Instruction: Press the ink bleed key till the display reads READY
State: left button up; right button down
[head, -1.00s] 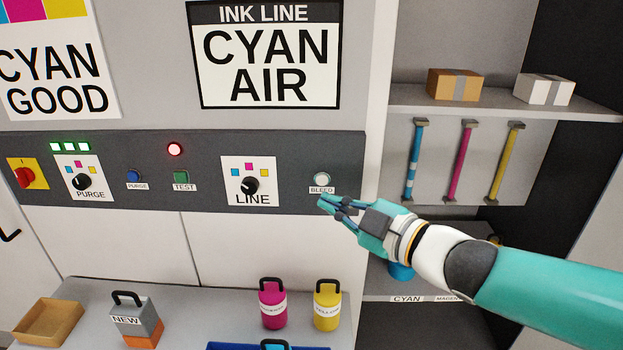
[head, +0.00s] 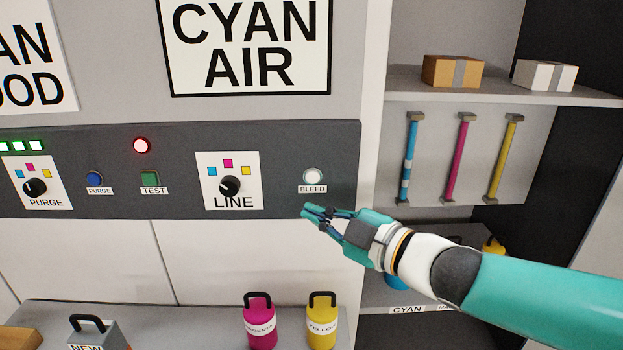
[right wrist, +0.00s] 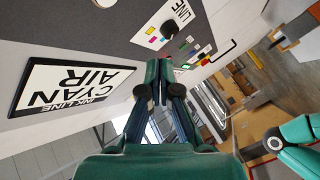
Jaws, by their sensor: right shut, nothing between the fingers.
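The bleed key (head: 313,176) is a round white button on the dark control panel, with a BLEED label under it. The display (head: 250,45) above the panel reads CYAN AIR; it also shows sideways in the right wrist view (right wrist: 62,84), with INK LINE on it. My right gripper (head: 306,211) is shut and empty, its tips just below the BLEED label and apart from the key as far as I can tell. In the right wrist view the shut fingers (right wrist: 160,66) point at the panel. My left gripper is not in the head view.
The panel also carries the LINE knob (head: 230,186), a green TEST key (head: 150,179), a blue PURGE key (head: 95,179) and a lit red lamp (head: 141,145). Magenta (head: 260,324) and yellow (head: 322,324) bottles stand on the ledge below. Shelves with boxes (head: 452,71) are at right.

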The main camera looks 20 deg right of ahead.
aim_at(313, 178)
jog(key=shift+w+d+p, duration=0.4)
jog(key=shift+w+p, duration=0.15)
jog(key=shift+w, duration=0.8)
jog(key=shift+w+d+p, duration=0.4)
jog(key=shift+w+p, duration=0.1)
jog(key=shift+w, duration=0.85)
jog(key=shift+w+d+p, duration=0.4)
jog(key=shift+w+p, duration=0.15)
jog(key=shift+w, duration=0.8)
jog(key=shift+w, duration=0.2)
jog(key=shift+w+d, duration=0.1)
jog(key=shift+w, duration=0.1)
jog(key=shift+w+d+p, duration=0.15)
jog(key=shift+w+p, duration=0.25)
jog(key=shift+p, duration=0.05)
jog(key=shift+s, duration=0.1)
jog(key=shift+s+a+b, duration=0.25)
jog(key=shift+s+b, duration=0.25)
jog(key=shift+s, duration=0.2)
jog(key=shift+s, duration=0.15)
